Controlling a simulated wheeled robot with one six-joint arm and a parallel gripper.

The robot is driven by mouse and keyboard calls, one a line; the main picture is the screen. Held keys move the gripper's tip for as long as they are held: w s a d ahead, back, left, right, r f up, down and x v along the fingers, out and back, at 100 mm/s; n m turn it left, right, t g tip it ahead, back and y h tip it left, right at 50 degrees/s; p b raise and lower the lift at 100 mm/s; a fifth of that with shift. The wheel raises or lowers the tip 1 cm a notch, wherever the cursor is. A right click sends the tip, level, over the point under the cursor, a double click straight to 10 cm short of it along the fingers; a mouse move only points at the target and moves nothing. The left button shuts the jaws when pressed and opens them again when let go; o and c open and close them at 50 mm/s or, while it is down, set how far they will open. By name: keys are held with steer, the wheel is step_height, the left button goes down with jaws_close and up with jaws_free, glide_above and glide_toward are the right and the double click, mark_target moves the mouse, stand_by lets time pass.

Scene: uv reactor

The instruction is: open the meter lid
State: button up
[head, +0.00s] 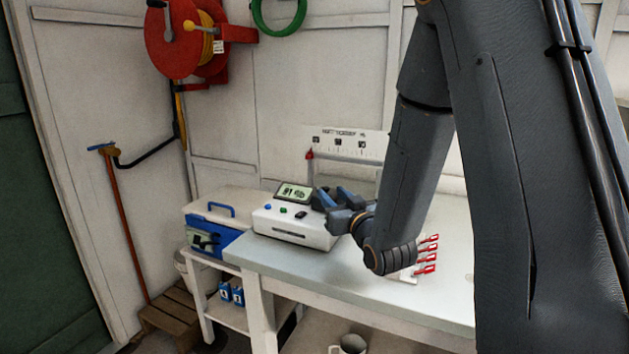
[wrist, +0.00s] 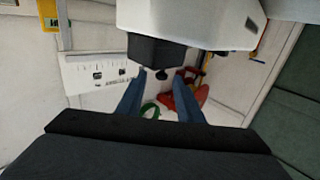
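The meter (head: 290,228) is a white box with a tilted green display (head: 293,192) and small buttons on top, standing on the bench. In the wrist view the white meter body (wrist: 190,20) fills the top, with a dark block (wrist: 155,50) projecting from it. I cannot tell for sure whether this block is the lid. My gripper (head: 327,196) is at the meter's right end, its blue fingers apart. In the wrist view my gripper (wrist: 160,74) is open, its fingertips just short of the dark block. Contact is unclear, and nothing shows between the fingers.
The bench (head: 345,275) has clear room in front of the meter. A blue and white case (head: 205,228) stands left of it. Red-handled items (head: 428,255) lie right, partly behind my arm. A labelled white board (head: 350,144) stands behind. A red hose reel (head: 190,40) hangs on the wall.

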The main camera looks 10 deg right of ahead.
steer(key=shift+w, duration=0.55)
steer(key=w, duration=0.2)
steer(key=w+a+p, duration=0.1)
steer(key=w, duration=0.4)
steer(key=shift+w+a+p, duration=0.15)
steer(key=shift+a+p, duration=0.15)
jaws_close()
